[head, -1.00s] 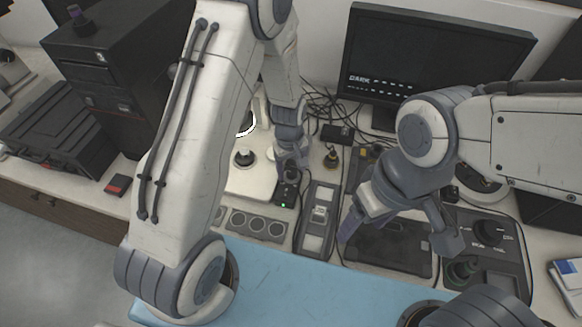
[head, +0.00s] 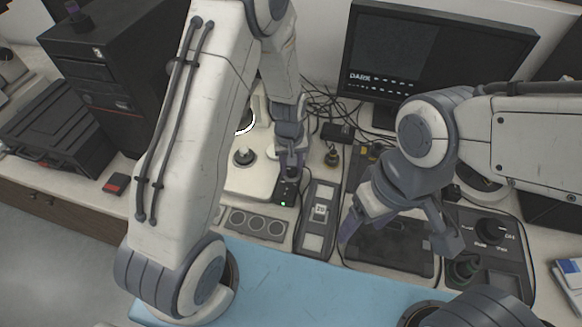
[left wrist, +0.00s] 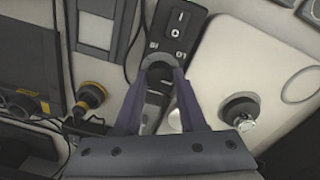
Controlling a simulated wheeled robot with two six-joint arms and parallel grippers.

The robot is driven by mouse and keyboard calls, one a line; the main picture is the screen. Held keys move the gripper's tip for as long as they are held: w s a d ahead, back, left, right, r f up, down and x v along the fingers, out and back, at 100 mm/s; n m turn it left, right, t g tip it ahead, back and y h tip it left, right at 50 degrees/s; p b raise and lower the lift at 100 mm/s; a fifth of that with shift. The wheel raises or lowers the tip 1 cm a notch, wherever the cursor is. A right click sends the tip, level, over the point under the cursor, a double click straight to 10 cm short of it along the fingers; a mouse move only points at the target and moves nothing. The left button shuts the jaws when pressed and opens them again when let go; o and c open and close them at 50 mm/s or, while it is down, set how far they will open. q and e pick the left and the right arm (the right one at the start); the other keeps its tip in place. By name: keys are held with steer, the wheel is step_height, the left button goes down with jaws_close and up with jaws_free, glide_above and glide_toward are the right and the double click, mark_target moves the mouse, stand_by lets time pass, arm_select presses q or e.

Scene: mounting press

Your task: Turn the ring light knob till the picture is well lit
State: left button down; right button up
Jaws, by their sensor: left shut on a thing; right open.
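The ring light knob (left wrist: 158,68) sits at the end of a small black control box (left wrist: 172,32) in the left wrist view. In the head view that box (head: 285,192) shows a lit green lamp. My left gripper (head: 291,171) points down at it, its two fingers (left wrist: 160,75) shut on the knob from both sides. In the head view the knob is mostly hidden by the gripper. The monitor (head: 435,60) reads "DARK", with a dim grey picture area on its left. The ring light (head: 246,122) shows as a bright white arc, partly hidden by my left arm. My right gripper (head: 398,232) is open and empty.
A pale base plate with a black knob (head: 244,157) lies left of the box. A panel with round dials (head: 258,223) and a long grey unit (head: 318,212) stand close by. A black tablet (head: 390,250) lies under my right gripper. Cables run behind.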

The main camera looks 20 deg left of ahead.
mark_target(291, 169)
arm_select(q)
steer(key=m+b, duration=0.1)
steer(key=m, duration=0.3)
steer(key=shift+m, duration=0.3)
steer(key=shift+w+m+b, duration=0.1)
steer(key=shift+m+b, duration=0.35)
steer(key=shift+m, duration=1.35)
steer(key=shift+c, duration=2.4)
jaws_free()
steer(key=shift+r, duration=0.15)
step_height(291, 169, up, 10)
steer(key=b, duration=0.1)
steer(key=shift+a, duration=0.15)
steer(key=shift+r, duration=0.1)
